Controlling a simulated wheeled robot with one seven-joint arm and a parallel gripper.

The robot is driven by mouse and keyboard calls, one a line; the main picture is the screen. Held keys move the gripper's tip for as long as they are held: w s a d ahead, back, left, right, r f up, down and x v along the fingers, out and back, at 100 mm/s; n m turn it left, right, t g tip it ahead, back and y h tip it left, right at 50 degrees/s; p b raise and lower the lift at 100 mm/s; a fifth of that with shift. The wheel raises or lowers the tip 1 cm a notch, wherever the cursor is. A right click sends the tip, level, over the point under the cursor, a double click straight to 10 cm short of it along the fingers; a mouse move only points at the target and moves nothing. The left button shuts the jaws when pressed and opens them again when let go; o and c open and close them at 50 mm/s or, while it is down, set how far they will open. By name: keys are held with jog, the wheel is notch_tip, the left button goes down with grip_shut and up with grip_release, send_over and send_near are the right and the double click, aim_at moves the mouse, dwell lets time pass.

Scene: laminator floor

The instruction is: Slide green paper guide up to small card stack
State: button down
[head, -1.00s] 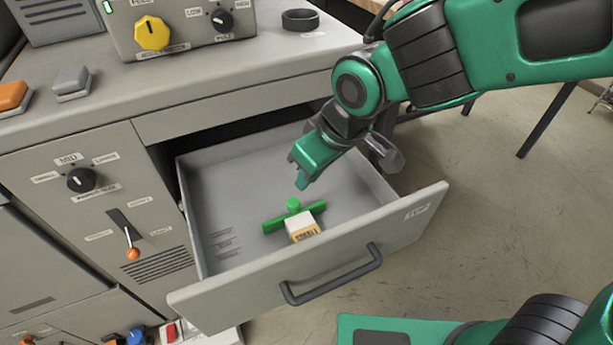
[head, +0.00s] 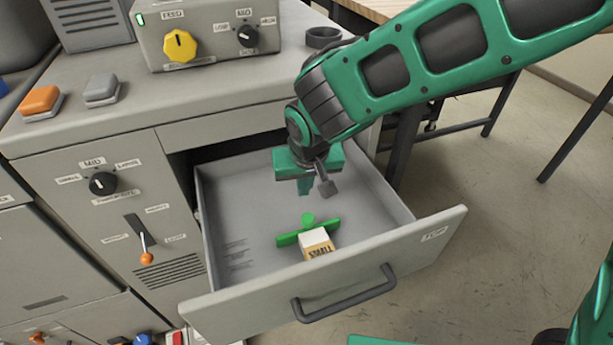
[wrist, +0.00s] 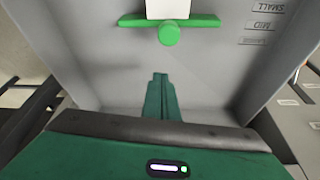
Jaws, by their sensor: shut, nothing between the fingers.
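The green paper guide (head: 288,239) is a bar with a round knob (head: 308,219) and lies across the open drawer's floor. The small card stack (head: 316,243), a white and tan block labelled SMALL, stands against the guide's front side; I see no clear gap between them. In the wrist view the guide (wrist: 203,20) and its knob (wrist: 169,35) show at the top, with the white stack (wrist: 167,8) cut off by the frame edge. My gripper (head: 304,190) is shut and empty, over the drawer behind the guide and apart from it. In the wrist view its fingertips (wrist: 160,76) point toward the knob.
The open drawer (head: 232,306) has walls around the guide and a dark front handle (head: 345,295). Size labels (wrist: 262,26) mark its floor. The cabinet top holds a control box (head: 208,35), a black ring (head: 323,37) and two switches. Drawer floor beside the guide is clear.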

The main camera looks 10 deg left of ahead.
aim_at(308, 226)
jog(key=shift+x, duration=0.8)
jog(key=shift+s+f, duration=0.15)
jog(key=shift+f, duration=0.15)
jog(key=shift+s+d, duration=0.35)
jog(key=shift+s, duration=0.5)
jog(key=shift+s+d, duration=0.35)
jog(key=shift+s, duration=0.5)
